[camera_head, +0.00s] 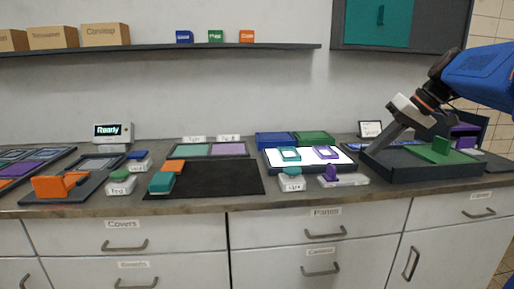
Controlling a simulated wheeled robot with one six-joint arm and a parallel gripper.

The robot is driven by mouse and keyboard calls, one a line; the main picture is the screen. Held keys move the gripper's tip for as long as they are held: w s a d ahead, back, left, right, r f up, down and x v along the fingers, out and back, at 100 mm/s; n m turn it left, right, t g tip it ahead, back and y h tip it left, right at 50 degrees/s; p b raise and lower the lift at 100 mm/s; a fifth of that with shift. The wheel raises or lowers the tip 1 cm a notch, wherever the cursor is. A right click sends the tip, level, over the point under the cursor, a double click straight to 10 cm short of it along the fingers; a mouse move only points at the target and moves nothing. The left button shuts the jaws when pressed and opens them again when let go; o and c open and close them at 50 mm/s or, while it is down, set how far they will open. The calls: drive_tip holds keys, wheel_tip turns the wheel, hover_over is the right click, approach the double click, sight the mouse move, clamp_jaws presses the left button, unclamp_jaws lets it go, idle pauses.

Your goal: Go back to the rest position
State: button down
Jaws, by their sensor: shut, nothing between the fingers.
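My blue arm comes in from the right edge, and my gripper (376,152) points down and left at the left end of a dark open tray (420,177). The gripper's fingers look shut with nothing held. Its tips are at or just above the tray; I cannot tell if they touch it. A purple part (464,134) shows behind the tray, under the arm.
A lit white panel (346,158) with teal and purple frames lies left of the tray. A black mat (222,178) fills the counter's middle. A small display (112,131) reads "Ready". A shelf (200,49) and a wall cabinet (379,22) hang above. Labelled drawers (125,236) are below.

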drive_tip(key=s+a+f+h, duration=0.2)
drive_tip(key=s+a+f, duration=0.2)
drive_tip(key=s+f, duration=0.8)
drive_tip(key=s+a+f+m+h, duration=0.1)
drive_tip(key=s+a+f+h, duration=0.2)
drive_tip(key=s+f, duration=0.9)
drive_tip(key=shift+s+a+f+t+h, duration=0.25)
drive_tip(key=shift+s+a+t+h, duration=0.05)
drive_tip(key=shift+s+a, duration=0.75)
